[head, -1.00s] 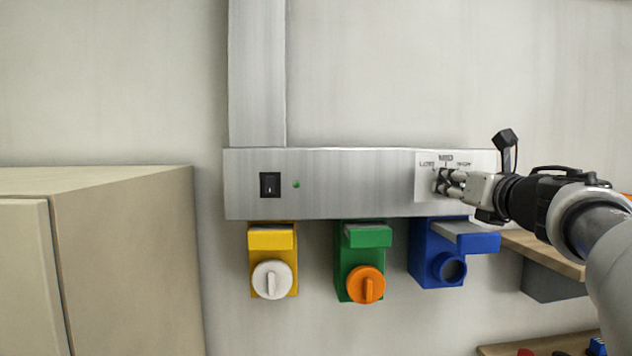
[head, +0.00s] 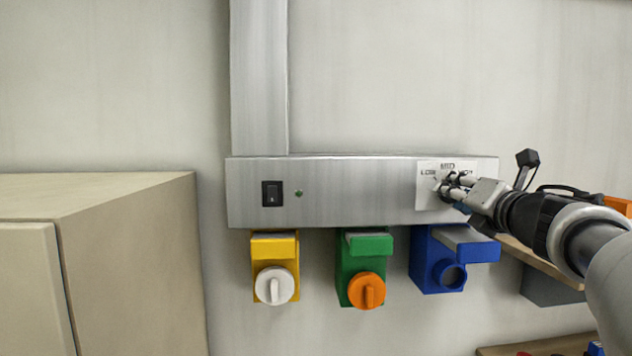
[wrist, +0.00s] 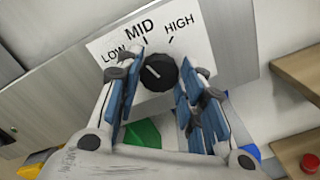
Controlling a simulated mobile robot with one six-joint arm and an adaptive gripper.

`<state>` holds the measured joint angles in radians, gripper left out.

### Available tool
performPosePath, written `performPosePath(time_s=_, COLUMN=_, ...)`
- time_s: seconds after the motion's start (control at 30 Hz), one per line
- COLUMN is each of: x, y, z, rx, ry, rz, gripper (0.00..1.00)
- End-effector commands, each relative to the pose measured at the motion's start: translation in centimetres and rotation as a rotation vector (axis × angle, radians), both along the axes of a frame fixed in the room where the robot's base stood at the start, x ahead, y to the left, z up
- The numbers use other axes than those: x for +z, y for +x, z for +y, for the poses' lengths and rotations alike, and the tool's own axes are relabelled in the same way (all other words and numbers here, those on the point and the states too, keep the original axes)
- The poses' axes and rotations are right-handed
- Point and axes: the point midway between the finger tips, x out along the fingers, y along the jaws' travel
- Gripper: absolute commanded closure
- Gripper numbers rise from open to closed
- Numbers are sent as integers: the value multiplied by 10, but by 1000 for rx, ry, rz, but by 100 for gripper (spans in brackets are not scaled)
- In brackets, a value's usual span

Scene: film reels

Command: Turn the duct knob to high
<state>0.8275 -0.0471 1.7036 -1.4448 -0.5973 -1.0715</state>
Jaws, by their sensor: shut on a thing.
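The black duct knob (wrist: 159,72) sits on a white label plate (head: 428,196) at the right end of a metal duct panel. The plate reads LOW, MID and HIGH from left to right. The knob's pale mark points up-left, toward the LOW side in the wrist view. My gripper (head: 450,187) is at the knob, with its blue-padded fingers on either side of it in the wrist view, shut on it. In the head view the fingers mostly hide the knob.
The metal duct panel (head: 340,190) carries a black switch (head: 272,193) and a small indicator light (head: 299,194). Yellow (head: 273,246), green (head: 366,244) and blue (head: 428,262) holders hang below it. A beige cabinet (head: 135,250) stands left. Wooden shelves are at right.

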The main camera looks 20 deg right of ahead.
Motion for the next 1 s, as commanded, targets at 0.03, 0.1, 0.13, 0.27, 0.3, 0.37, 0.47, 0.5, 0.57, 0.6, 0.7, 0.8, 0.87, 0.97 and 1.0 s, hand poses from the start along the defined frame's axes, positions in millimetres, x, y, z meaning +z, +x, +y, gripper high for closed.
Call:
performPosePath(time_s=0.03, x=3, y=0, z=0, rx=1, ry=44, rz=-10, gripper=88)
performPosePath(time_s=0.1, x=2, y=0, z=0, rx=1, ry=108, rz=-25, gripper=88)
performPosePath(time_s=0.13, x=3, y=0, z=0, rx=0, ry=136, rz=-33, gripper=88)
performPosePath(time_s=0.27, x=2, y=0, z=-1, rx=0, ry=257, rz=-62, gripper=88)
performPosePath(time_s=0.3, x=2, y=0, z=-1, rx=-1, ry=293, rz=-70, gripper=88)
performPosePath(time_s=0.37, x=2, y=0, z=-1, rx=-1, ry=349, rz=-83, gripper=88)
performPosePath(time_s=0.47, x=1, y=0, z=-1, rx=-2, ry=441, rz=-106, gripper=88)
performPosePath(time_s=0.5, x=1, y=0, z=-2, rx=-1, ry=480, rz=-114, gripper=88)
performPosePath(time_s=0.57, x=1, y=0, z=-1, rx=-1, ry=534, rz=-128, gripper=88)
performPosePath(time_s=0.6, x=1, y=0, z=-2, rx=-1, ry=572, rz=-137, gripper=88)
performPosePath(time_s=0.7, x=0, y=0, z=-2, rx=-1, ry=663, rz=-159, gripper=88)
performPosePath(time_s=0.8, x=0, y=0, z=-2, rx=-1, ry=750, rz=-179, gripper=88)
performPosePath(time_s=0.87, x=-1, y=0, z=-2, rx=-1, ry=799, rz=-191, gripper=88)
performPosePath(time_s=0.97, x=-1, y=0, z=-2, rx=-2, ry=874, rz=-210, gripper=88)
performPosePath(time_s=1.0, x=-1, y=0, z=-2, rx=-2, ry=902, rz=-217, gripper=88)
